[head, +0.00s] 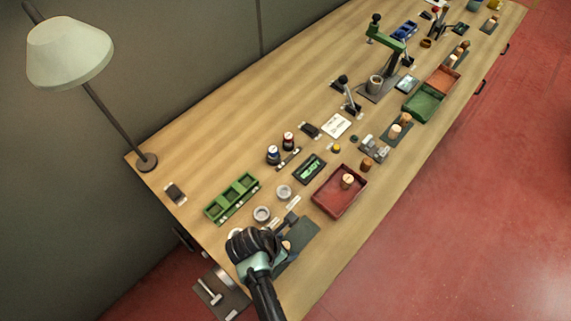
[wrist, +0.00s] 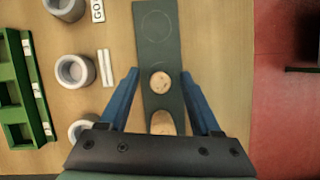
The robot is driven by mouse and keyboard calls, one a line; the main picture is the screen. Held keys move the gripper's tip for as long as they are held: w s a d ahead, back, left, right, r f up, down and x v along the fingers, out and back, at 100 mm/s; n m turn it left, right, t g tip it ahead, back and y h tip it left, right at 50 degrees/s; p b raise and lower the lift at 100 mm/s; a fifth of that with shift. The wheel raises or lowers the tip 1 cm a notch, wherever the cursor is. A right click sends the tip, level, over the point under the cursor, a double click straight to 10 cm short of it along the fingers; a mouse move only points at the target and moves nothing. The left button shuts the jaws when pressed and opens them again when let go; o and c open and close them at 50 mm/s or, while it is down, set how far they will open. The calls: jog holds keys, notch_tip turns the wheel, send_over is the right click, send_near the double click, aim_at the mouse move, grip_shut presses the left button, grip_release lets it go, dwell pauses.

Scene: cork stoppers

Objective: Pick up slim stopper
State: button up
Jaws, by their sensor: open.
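My gripper (head: 290,232) is open above a dark mat (head: 303,238) near the table's front end. In the wrist view, its two blue fingers (wrist: 159,76) straddle the dark strip. A small round cork stopper (wrist: 160,82) stands on the strip between the fingertips, apart from both. A second cork stopper (wrist: 162,122) stands nearer the palm, its lower part hidden by the gripper body. I cannot tell for sure which is the slim one. The strip's far end (wrist: 156,24) has an empty outlined circle. One cork (head: 287,245) shows beside my fingers in the head view.
A red tray (head: 330,208) with a cork in it stands to the right. Grey ring cups (head: 262,213) and a green compartment rack (head: 231,197) lie to the left. A display reading READY (head: 310,168) is behind. The table's edge is close on the right.

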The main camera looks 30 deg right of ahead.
jog(key=shift+c, duration=0.2)
grip_shut()
dwell(0.4)
